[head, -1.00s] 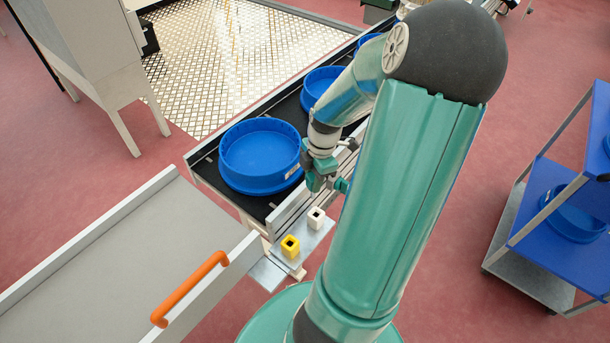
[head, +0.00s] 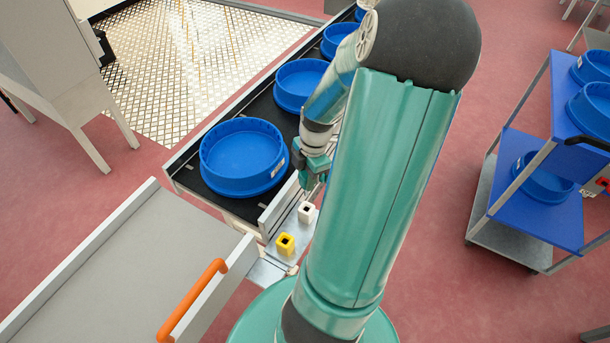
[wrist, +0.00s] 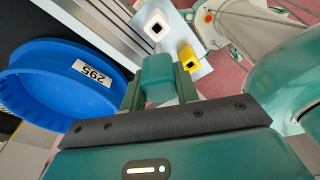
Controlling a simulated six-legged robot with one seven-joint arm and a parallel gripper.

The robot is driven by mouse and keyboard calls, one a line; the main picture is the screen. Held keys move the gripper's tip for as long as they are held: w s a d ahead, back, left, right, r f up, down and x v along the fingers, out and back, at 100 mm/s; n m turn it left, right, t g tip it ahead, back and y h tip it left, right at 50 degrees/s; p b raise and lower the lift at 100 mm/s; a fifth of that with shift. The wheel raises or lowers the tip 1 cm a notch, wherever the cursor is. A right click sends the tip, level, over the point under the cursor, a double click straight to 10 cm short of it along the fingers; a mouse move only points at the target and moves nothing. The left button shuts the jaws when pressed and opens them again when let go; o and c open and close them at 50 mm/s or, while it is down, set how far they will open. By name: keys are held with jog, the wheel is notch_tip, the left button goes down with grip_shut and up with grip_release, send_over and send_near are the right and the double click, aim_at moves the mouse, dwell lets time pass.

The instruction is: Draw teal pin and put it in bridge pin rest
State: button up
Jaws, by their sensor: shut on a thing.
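My gripper (wrist: 159,82) is shut on a teal block-shaped piece, the teal pin (wrist: 157,72), with one finger on each side. The pin's lower part is hidden from the wrist camera. In the head view my gripper (head: 315,172) is above the rail beside the conveyor, partly behind my arm; the pin cannot be made out clearly there. A white square socket (head: 307,211) and a yellow square socket (head: 285,243), each with a dark hole, stand on a metal plate (head: 266,271). The white socket (wrist: 151,22) and yellow socket (wrist: 188,58) lie just beyond the pin in the wrist view. Neither is labelled as the bridge rest.
A blue round tub (head: 243,158) sits on the black conveyor (head: 216,202) left of my gripper, with more tubs behind. A grey tray with an orange handle (head: 192,300) is at front left. A blue-shelved trolley (head: 533,215) stands right. Red floor between is clear.

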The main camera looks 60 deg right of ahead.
aim_at(306, 195)
jog(key=shift+f, duration=2.8)
jog(key=shift+f, duration=0.2)
jog(key=shift+f, duration=0.3)
jog(key=shift+f, duration=2.85)
jog(key=o, duration=1.1)
notch_tip(306, 195, up, 14)
jog(key=d, duration=0.2)
jog(key=shift+s, duration=0.4)
jog(key=shift+f, duration=0.15)
